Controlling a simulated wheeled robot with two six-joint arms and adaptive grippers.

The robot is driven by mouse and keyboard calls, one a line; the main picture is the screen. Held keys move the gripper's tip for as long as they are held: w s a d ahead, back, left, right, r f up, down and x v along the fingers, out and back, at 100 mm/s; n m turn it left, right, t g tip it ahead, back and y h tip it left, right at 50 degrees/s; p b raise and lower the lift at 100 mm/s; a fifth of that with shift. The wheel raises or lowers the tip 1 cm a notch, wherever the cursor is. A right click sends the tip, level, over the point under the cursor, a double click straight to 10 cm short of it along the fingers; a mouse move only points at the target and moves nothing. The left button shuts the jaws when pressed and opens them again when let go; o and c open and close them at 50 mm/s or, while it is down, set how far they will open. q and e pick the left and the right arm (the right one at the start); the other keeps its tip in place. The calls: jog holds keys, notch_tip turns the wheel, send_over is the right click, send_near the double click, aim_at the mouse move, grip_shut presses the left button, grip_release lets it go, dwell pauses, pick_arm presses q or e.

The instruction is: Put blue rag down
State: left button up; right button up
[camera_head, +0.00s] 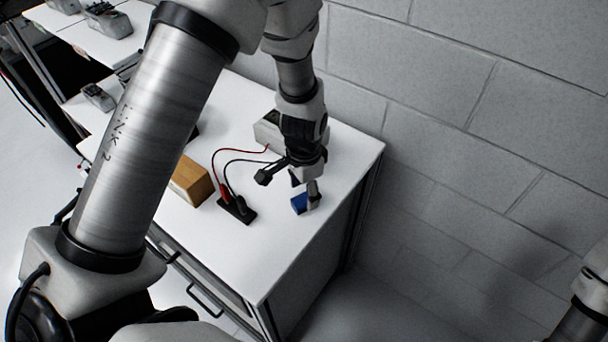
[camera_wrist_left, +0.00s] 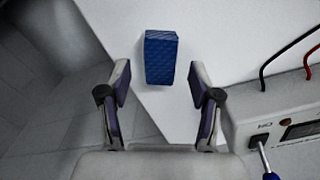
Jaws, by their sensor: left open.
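The blue rag (camera_head: 299,203) is a small folded block on the white tabletop, near the right side of the table. In the left wrist view the blue rag (camera_wrist_left: 160,57) lies on the white surface, ahead of the gap between my fingers. My left gripper (camera_head: 308,190) points down at the rag and partly covers it in the head view. In the left wrist view my left gripper (camera_wrist_left: 159,80) is open, its fingers spread on either side and apart from the rag. My right gripper is out of view.
A black block with red and black leads (camera_head: 237,211) and a wooden block (camera_head: 192,181) stand left of the rag. A grey instrument (camera_head: 268,131) is behind, near the brick wall (camera_head: 480,120). The front tabletop (camera_head: 255,260) is clear.

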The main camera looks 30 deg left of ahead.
aim_at(304, 199)
pick_arm(q)
notch_tip(304, 199, up, 10)
jog(key=b, duration=0.1)
jog(key=shift+f, duration=0.25)
jog(key=shift+s, duration=0.1)
